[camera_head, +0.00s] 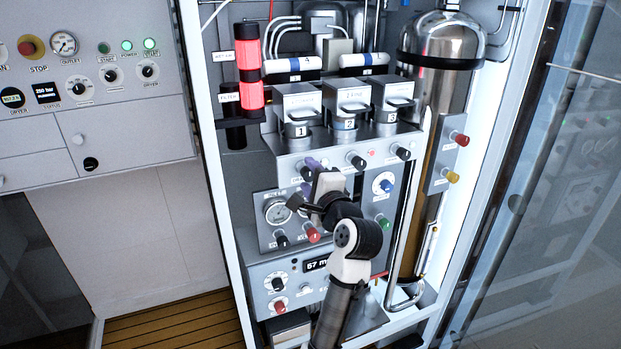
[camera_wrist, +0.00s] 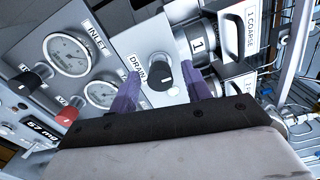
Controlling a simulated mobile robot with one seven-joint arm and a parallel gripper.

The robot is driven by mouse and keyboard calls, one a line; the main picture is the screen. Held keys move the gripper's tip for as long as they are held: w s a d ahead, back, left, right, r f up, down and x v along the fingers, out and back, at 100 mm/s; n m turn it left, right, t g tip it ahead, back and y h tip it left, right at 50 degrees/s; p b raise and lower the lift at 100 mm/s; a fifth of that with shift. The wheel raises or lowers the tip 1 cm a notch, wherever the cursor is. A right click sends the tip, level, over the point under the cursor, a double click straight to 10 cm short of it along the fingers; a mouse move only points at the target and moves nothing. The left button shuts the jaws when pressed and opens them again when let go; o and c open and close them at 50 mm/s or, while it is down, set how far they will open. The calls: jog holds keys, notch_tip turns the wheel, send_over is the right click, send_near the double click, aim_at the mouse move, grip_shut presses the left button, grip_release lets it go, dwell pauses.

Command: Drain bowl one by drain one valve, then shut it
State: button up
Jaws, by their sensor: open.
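The drain one valve is a black knob (camera_wrist: 162,73) with a white pointer mark on a light panel labelled DRAIN in the wrist view. My gripper (camera_wrist: 160,80) is open, with one purple finger on each side of the knob; I cannot tell whether they touch it. In the head view my gripper (camera_head: 314,166) is at the panel's left knob, largely covering it.
Two similar drain knobs (camera_head: 356,160) (camera_head: 402,152) stand to the right. Bowls two (camera_head: 344,135) and three (camera_head: 386,129) hang beside bowl one. A pressure gauge (camera_head: 277,212) and a red knob (camera_head: 313,235) are below. A steel cylinder (camera_head: 436,110) stands at right.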

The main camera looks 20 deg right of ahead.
jog(key=shift+s, duration=0.15)
jog(key=s+b, duration=0.4)
jog(key=s, duration=0.9)
jog(key=shift+s+d, duration=0.2)
jog(key=shift+s, duration=0.1)
